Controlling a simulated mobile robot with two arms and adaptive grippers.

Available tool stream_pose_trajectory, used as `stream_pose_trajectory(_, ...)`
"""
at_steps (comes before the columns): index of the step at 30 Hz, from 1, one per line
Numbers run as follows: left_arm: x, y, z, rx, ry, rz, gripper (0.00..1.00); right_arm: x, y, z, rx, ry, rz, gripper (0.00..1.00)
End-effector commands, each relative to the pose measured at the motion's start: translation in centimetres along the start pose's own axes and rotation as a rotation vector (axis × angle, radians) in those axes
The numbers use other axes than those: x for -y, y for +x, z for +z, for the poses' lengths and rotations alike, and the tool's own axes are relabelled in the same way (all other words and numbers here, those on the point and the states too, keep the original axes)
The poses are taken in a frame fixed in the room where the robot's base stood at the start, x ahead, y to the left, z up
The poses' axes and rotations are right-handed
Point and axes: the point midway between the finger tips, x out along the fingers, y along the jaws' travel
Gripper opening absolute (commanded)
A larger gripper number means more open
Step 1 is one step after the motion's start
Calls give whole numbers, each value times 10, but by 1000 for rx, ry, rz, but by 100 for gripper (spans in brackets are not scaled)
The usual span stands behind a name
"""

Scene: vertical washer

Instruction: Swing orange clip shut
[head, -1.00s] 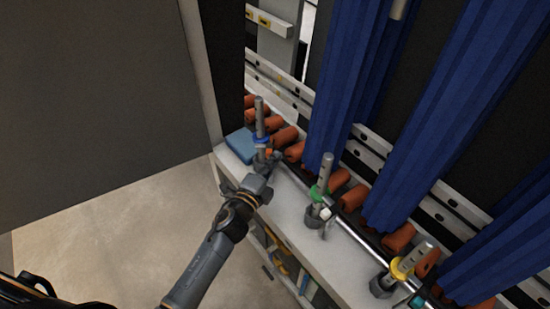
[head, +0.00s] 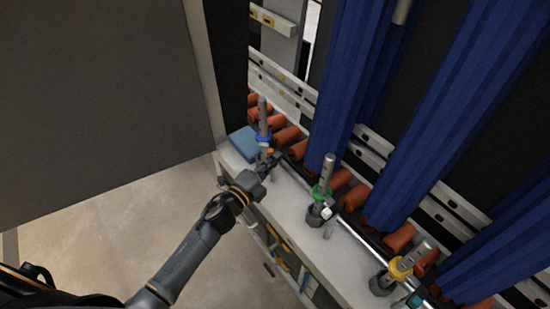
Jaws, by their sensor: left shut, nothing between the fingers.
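The small orange clip (head: 270,151) shows at the foot of the blue-ringed post (head: 263,122), on the far left end of the ledge. My left gripper (head: 265,160) is shut and empty, with its fingertips close to the clip. I cannot tell whether they touch it. The gripper hides part of the post's base and the lower side of the clip, so how far the clip stands open is unclear. My right gripper is not in view.
A green-ringed post (head: 323,186) and a yellow-ringed post (head: 400,268) stand along the white ledge (head: 290,203). A blue cloth (head: 243,143) lies at its left end. Blue curtains (head: 350,75) hang behind, above orange rollers (head: 287,136). Open floor (head: 120,235) lies left.

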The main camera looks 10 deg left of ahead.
Motion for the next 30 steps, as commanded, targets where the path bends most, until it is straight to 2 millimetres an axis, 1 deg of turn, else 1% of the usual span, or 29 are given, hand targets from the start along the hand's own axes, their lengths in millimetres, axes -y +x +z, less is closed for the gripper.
stream_pose_trajectory(6, 1, -4, 8, -12, 6, 2, 0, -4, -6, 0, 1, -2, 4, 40)
stream_pose_trajectory(10, -1, -8, 16, -128, 12, 4, 0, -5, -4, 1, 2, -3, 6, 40)
stream_pose_trajectory(19, -2, -13, 32, -392, 7, 2, 0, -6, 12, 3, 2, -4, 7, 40)
stream_pose_trajectory(30, 0, -13, 29, -396, 0, 0, 0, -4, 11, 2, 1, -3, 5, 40)
